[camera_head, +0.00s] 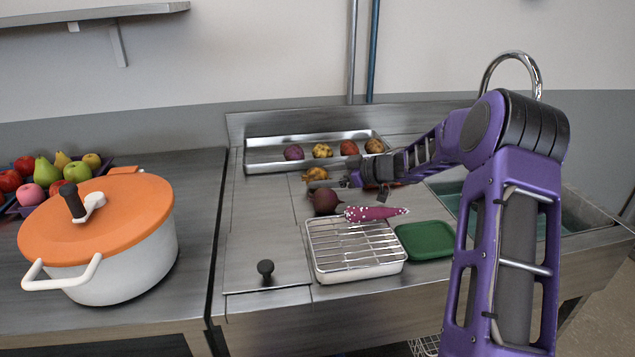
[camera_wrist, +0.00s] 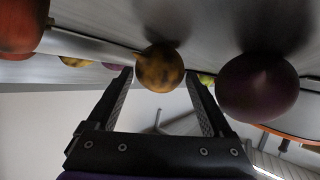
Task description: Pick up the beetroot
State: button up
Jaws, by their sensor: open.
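The beetroot (camera_head: 323,201) is dark purple and round. It rests on the steel worktop behind the wire-rack tray. In the wrist view the beetroot (camera_wrist: 257,88) is large at the right, outside my gripper's fingers. My gripper (camera_head: 350,181) is just behind and to the right of the beetroot in the head view, its fingertips partly hard to make out. In the wrist view my gripper (camera_wrist: 163,76) has its two black fingers spread apart, with a yellow-brown round vegetable (camera_wrist: 160,69) showing between the tips. Nothing is visibly held.
A wire-rack tray (camera_head: 355,249), a pink spotted oven mitt or cloth (camera_head: 376,213) and a green board (camera_head: 425,240) lie in front. A steel tray (camera_head: 270,165) of vegetables is behind. A large orange-lidded pot (camera_head: 125,255) stands left; a sink (camera_head: 575,215) is right.

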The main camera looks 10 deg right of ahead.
aim_at(322, 172)
jog(key=shift+w+a+f, duration=0.2)
jog(key=shift+w+a, duration=0.15)
jog(key=shift+a, duration=0.05)
jog(key=c, duration=1.1)
notch_tip(322, 172, up, 10)
jog(key=p, duration=0.2)
jog(key=shift+p, duration=0.35)
